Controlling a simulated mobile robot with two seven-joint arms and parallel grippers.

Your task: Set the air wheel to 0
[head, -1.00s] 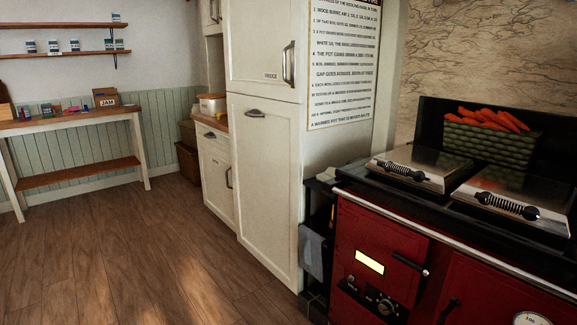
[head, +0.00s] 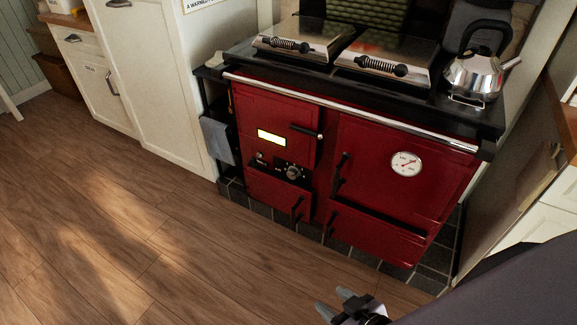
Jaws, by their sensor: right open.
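The air wheel seems to be the round dark knob (head: 292,173) on the red range cooker (head: 375,178), low on its left front below a lit yellow panel (head: 271,137). The marks around it are too small to read, so I cannot tell its setting. My right gripper (head: 336,302) is at the bottom of the head view, open and empty. It is in front of the cooker, apart from it, lower in the picture than the knob and to its right. My left gripper is not in view.
Black door handles (head: 342,173) stick out from the cooker front, and a chrome rail (head: 350,108) runs along its top edge. A kettle (head: 478,75) stands on top at the right. A grey cloth (head: 217,140) hangs at the cooker's left. The wooden floor (head: 130,240) in front is clear.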

